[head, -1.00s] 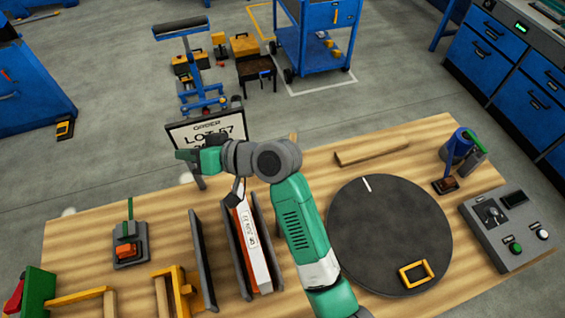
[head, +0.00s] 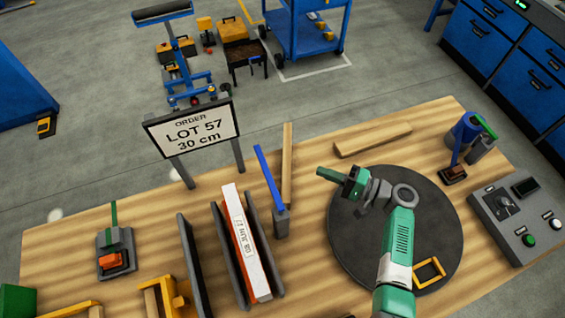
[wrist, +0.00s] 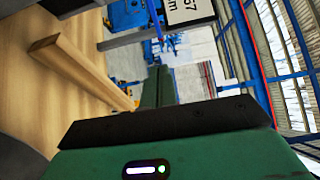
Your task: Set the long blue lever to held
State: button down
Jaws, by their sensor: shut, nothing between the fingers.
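The long blue lever (head: 268,178) rises from a small grey base (head: 282,222) on the table, just right of the rack with the white and orange panel. It leans up and to the left in the head view. My gripper (head: 325,173) is shut and empty. It is to the right of the lever, apart from it, above the left edge of the dark round plate, with its green fingers pointing left. In the wrist view the green fingers (wrist: 158,88) point away from the camera; I cannot make out the lever there for certain.
An order sign (head: 195,130) reads LOT 57, 30 cm. The panel rack (head: 232,262) is left of the lever. The dark round plate (head: 345,240) lies under my arm. A control box (head: 505,245) is at the right.

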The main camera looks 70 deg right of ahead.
aim_at(269, 179)
jog(key=w+a+p, duration=0.2)
jog(key=w, duration=1.1)
jog(key=shift+p, duration=0.3)
jog(key=shift+w, duration=0.1)
